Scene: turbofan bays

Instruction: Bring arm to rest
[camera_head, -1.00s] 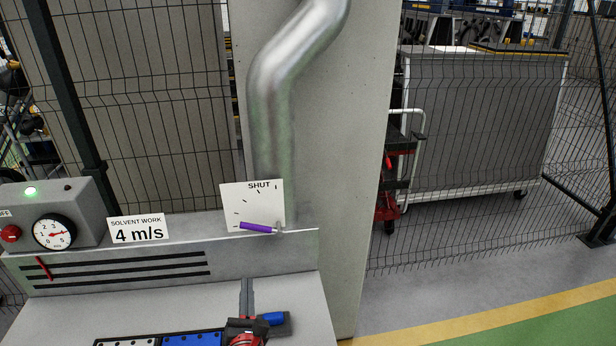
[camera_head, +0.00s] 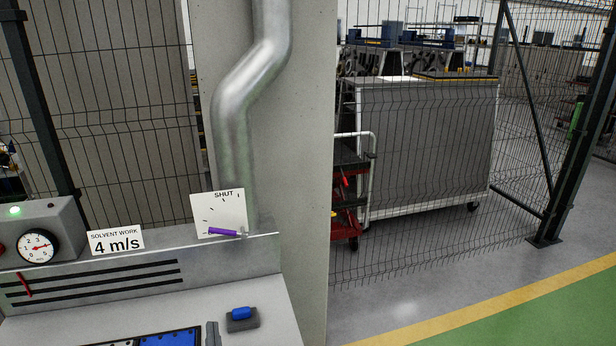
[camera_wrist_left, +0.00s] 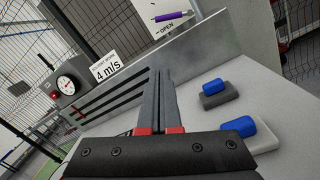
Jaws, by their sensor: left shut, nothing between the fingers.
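My left gripper (camera_head: 213,333) shows only as a grey fingertip at the bottom edge of the head view. In the left wrist view its two fingers (camera_wrist_left: 162,78) lie close together, shut and empty, above the pale bench top (camera_wrist_left: 195,118). They appear to touch nothing. The rest of my left arm is hidden in the head view. My right gripper is in neither view.
A blue block on a dark base (camera_head: 241,316) lies right of the fingertip. Behind are a slotted panel (camera_head: 231,262), gauge (camera_head: 37,247), "4 m/s" sign (camera_head: 116,242) and purple lever (camera_head: 222,232). A mesh fence (camera_head: 430,150) stands at right, beyond open floor.

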